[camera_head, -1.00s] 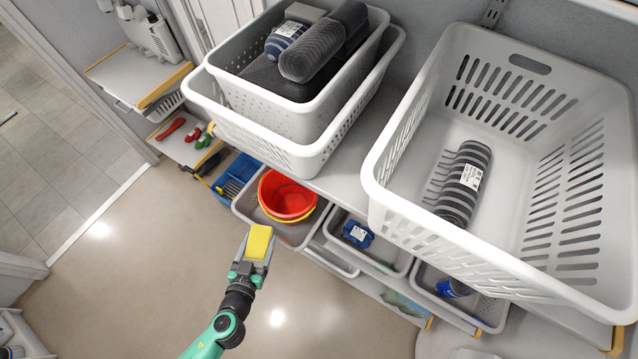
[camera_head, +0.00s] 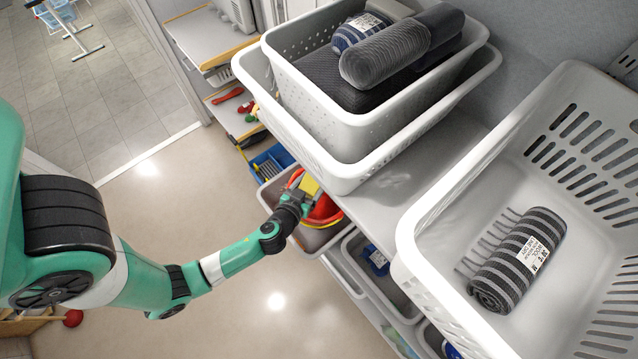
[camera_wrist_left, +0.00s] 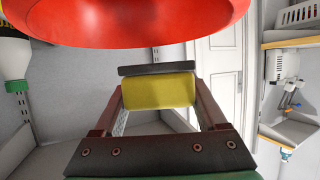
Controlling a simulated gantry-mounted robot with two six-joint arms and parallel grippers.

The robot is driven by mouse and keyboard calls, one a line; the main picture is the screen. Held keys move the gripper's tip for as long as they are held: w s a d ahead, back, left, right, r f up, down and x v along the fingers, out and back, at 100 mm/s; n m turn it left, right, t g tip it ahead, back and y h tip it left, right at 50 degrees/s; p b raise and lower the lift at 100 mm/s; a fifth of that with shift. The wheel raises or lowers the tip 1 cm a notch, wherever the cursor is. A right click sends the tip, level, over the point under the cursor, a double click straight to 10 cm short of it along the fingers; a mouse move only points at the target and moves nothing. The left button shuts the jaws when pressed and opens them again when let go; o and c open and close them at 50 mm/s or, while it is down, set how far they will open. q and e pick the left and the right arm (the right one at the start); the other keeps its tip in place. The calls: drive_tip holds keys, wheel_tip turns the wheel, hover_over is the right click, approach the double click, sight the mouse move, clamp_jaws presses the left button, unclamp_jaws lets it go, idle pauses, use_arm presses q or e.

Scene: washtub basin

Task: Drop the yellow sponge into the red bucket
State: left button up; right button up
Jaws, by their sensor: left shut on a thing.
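The yellow sponge (camera_head: 309,185) is held in my left gripper (camera_head: 300,190), whose arm reaches in from the left in the head view. In the left wrist view the sponge (camera_wrist_left: 160,91) sits between the two fingers. The red bucket (camera_head: 326,210) stands in a grey bin on the low shelf, and my gripper and the sponge cover part of it in the head view. The gripper is at the bucket's near left side, with the sponge overlapping its opening in the picture. The bucket's red wall (camera_wrist_left: 140,22) fills the top of the wrist view. My right gripper is not in view.
Nested white baskets (camera_head: 345,170) with dark rolled towels stand on the shelf above the bucket. A large white basket (camera_head: 440,240) with a striped roll is at the right. A blue tray (camera_head: 262,165) and a grey bin (camera_head: 395,290) flank the bucket. Floor left is open.

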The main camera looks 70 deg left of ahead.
use_arm(q)
wheel_tip(320, 180, down, 4)
drive_tip(key=b, duration=0.2)
drive_tip(key=shift+f+b, duration=0.2)
drive_tip(key=shift+b, duration=0.1)
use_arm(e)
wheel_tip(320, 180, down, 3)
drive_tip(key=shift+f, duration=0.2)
use_arm(q)
drive_tip(key=o, duration=1.2)
drive_tip(key=shift+o, duration=0.2)
drive_tip(key=shift+r, duration=0.15)
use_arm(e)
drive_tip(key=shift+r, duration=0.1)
